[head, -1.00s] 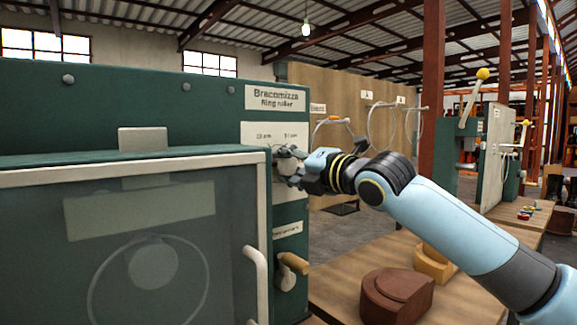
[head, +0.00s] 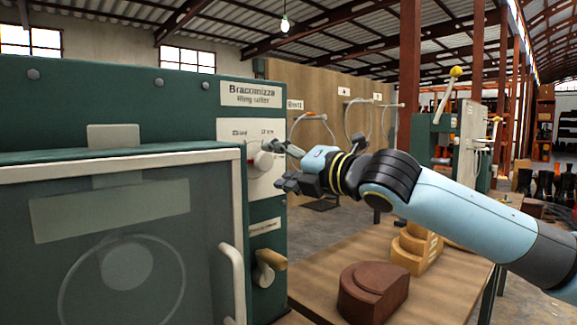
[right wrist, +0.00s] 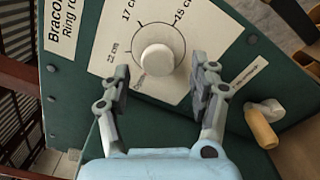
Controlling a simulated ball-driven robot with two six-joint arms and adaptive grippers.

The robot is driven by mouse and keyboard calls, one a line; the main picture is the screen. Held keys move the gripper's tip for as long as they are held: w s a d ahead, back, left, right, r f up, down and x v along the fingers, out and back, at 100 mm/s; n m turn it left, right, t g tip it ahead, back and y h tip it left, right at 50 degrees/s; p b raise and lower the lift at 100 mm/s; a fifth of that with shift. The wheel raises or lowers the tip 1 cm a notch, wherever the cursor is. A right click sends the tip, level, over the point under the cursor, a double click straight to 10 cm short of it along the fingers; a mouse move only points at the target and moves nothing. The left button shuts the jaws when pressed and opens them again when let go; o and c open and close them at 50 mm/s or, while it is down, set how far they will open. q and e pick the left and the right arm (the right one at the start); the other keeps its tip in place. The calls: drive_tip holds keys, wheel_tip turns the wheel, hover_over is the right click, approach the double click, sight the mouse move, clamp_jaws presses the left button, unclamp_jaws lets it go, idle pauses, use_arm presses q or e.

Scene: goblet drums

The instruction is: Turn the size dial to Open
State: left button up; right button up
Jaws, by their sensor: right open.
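The size dial is a round white knob (head: 263,161) on a pale label plate on the front of the green ring roller (head: 120,95). My left gripper is out of view.
A tan-handled lever (head: 268,265) sticks out below the dial. Brown wooden blocks (head: 373,291) stand on the bench at right.

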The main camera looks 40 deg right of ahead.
drive_tip(key=shift+s+d, duration=0.1)
drive_tip(key=shift+s, duration=1.35)
